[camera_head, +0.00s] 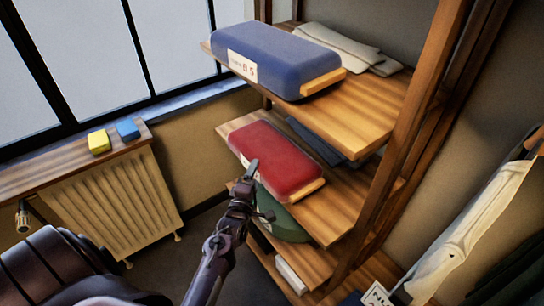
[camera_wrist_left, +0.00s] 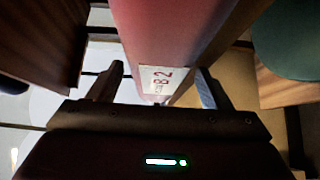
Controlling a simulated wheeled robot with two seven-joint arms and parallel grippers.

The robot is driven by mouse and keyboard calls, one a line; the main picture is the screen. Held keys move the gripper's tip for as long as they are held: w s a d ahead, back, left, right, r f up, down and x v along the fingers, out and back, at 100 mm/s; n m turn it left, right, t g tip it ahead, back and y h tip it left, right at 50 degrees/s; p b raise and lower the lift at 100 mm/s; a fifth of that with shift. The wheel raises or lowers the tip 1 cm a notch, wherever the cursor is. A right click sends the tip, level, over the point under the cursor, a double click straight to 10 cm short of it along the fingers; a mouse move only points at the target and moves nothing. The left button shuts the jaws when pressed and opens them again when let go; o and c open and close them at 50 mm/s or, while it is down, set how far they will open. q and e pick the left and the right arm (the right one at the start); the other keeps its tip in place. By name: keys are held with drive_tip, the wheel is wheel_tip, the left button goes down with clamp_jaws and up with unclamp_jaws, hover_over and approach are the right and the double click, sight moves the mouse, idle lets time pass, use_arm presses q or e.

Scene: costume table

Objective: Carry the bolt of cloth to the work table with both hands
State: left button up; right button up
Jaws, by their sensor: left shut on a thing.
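A red bolt of cloth (camera_head: 278,160) with a yellow-wood core end lies on the middle shelf (camera_head: 335,190) of a wooden rack. My left gripper (camera_head: 258,192) is at its near left end. In the left wrist view the red bolt (camera_wrist_left: 180,35) with its white "B2" label runs between the fingers of my left gripper (camera_wrist_left: 158,85), which is shut on it. The bolt appears to rest on its shelf. My right gripper and the work table are not in view.
A blue bolt (camera_head: 275,58) and folded pale cloth (camera_head: 340,45) lie on the shelf above. A green bolt (camera_head: 285,222) lies below. Rack posts stand at right. A radiator (camera_head: 115,195) stands left, under a sill with yellow (camera_head: 98,142) and blue (camera_head: 128,129) blocks.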

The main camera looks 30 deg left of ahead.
use_arm(q)
drive_tip(key=shift+w+r, duration=0.1)
drive_tip(key=shift+r, duration=0.25)
